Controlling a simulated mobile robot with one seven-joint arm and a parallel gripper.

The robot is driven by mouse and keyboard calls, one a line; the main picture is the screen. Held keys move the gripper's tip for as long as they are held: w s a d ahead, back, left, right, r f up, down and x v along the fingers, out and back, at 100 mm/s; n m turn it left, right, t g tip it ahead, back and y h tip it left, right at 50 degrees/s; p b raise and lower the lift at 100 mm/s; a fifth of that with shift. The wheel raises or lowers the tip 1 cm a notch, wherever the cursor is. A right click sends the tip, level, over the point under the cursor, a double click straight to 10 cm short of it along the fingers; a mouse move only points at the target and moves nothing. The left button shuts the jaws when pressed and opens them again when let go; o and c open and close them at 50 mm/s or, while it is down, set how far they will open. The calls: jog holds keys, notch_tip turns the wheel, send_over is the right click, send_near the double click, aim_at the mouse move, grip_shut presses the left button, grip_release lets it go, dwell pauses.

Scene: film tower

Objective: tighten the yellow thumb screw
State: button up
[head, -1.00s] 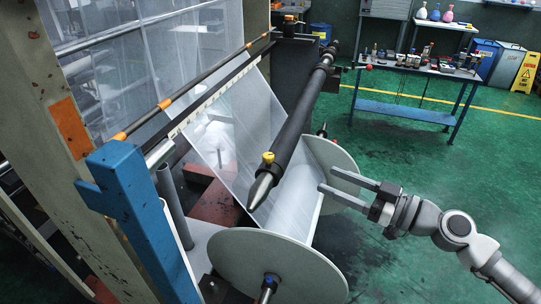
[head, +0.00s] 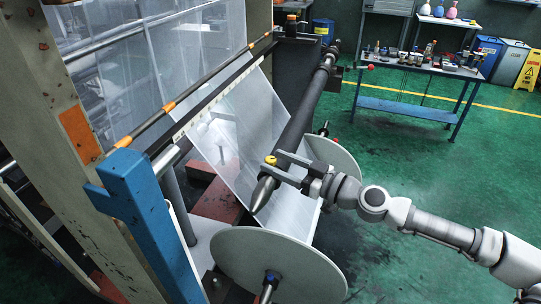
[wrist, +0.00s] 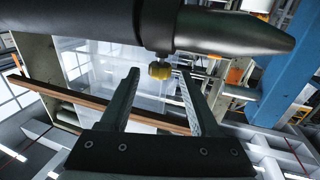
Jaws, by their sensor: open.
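The yellow thumb screw (head: 270,159) sits on the dark shaft (head: 297,117), near its pointed metal end. Whether a finger touches the screw or the shaft cannot be told.
Below the shaft are a white film web (head: 225,150) and a roll with large pale end discs (head: 280,268). A blue post (head: 140,205) stands at left. A work table (head: 420,68) stands at the back right; green floor between is clear.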

jog(key=shift+x, duration=1.3)
grip_shut()
